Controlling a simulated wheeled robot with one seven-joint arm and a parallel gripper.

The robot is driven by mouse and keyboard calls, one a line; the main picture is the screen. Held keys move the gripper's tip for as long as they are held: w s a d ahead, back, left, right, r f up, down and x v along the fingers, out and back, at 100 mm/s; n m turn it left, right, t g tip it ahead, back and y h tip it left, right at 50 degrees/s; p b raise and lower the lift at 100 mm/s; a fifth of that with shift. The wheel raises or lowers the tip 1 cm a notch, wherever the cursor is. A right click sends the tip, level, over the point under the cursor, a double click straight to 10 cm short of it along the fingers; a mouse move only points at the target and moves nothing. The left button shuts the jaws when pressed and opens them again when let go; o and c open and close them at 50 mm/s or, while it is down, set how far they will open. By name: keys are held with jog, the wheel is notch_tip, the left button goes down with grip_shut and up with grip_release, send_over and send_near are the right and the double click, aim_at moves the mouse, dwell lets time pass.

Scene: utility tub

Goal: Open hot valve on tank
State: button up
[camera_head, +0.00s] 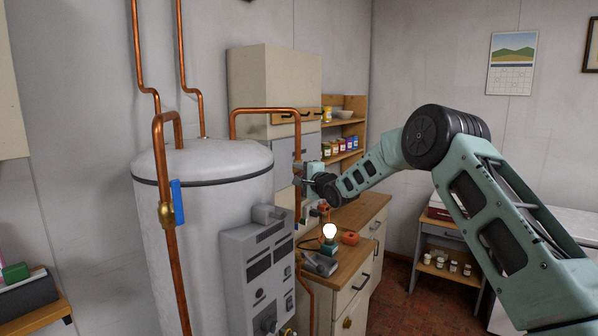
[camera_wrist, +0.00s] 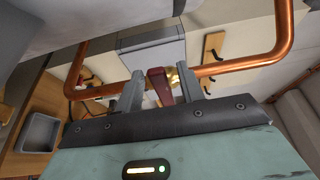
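The white tank (camera_head: 205,190) stands left of centre with copper pipes rising along it. In the wrist view a dark red valve handle (camera_wrist: 159,86) with a brass body (camera_wrist: 174,79) sits on a copper pipe (camera_wrist: 235,66). My gripper (camera_wrist: 160,74) is open, one grey finger on each side of the red handle, with small gaps showing. In the head view my gripper (camera_head: 303,174) is at the right-hand copper pipe (camera_head: 297,140) and hides the red handle. Another valve, with a blue handle (camera_head: 178,201) and brass body (camera_head: 165,214), is on the left pipe; its handle points upright along the pipe.
A grey control box (camera_head: 258,270) is on the tank's front. A wooden-topped counter (camera_head: 350,222) stands beside it with a lit bulb lamp (camera_head: 329,233) and small tools below my gripper. The floor (camera_head: 410,300) at right is partly clear.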

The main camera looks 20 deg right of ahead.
jog(key=shift+w, duration=0.1)
grip_shut()
jog(key=shift+f+b, duration=0.15)
jog(key=shift+b, duration=0.15)
